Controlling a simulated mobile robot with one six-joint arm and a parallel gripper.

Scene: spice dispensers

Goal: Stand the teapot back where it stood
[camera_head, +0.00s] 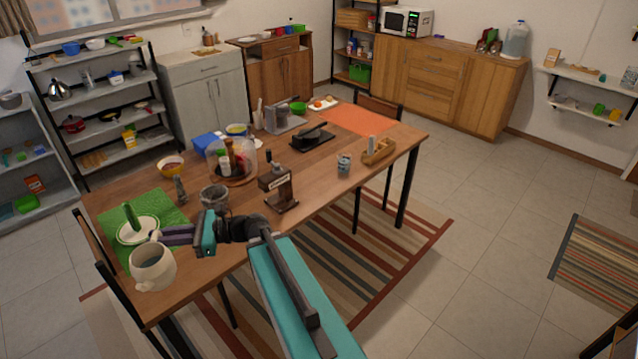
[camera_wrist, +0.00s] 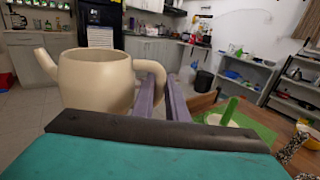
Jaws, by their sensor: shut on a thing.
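The cream teapot (camera_head: 153,268) hangs at the left end of my arm in the head view, in front of the near left part of the table. My gripper (camera_head: 163,238) is shut on its handle. In the wrist view the teapot (camera_wrist: 97,80) is upright with its spout to the left and its open top showing. The two purple fingers (camera_wrist: 165,92) close around the handle at its right side. Whether the teapot's base touches anything is hidden from me.
The wooden table (camera_head: 325,165) has a green mat (camera_head: 165,207) with a plate (camera_head: 138,230) and a green item close behind the teapot. A dark jar (camera_head: 214,198), a wooden dispenser (camera_head: 281,188) and a round tray of bottles (camera_head: 234,178) stand farther in. A chair back (camera_head: 92,245) is at the left edge.

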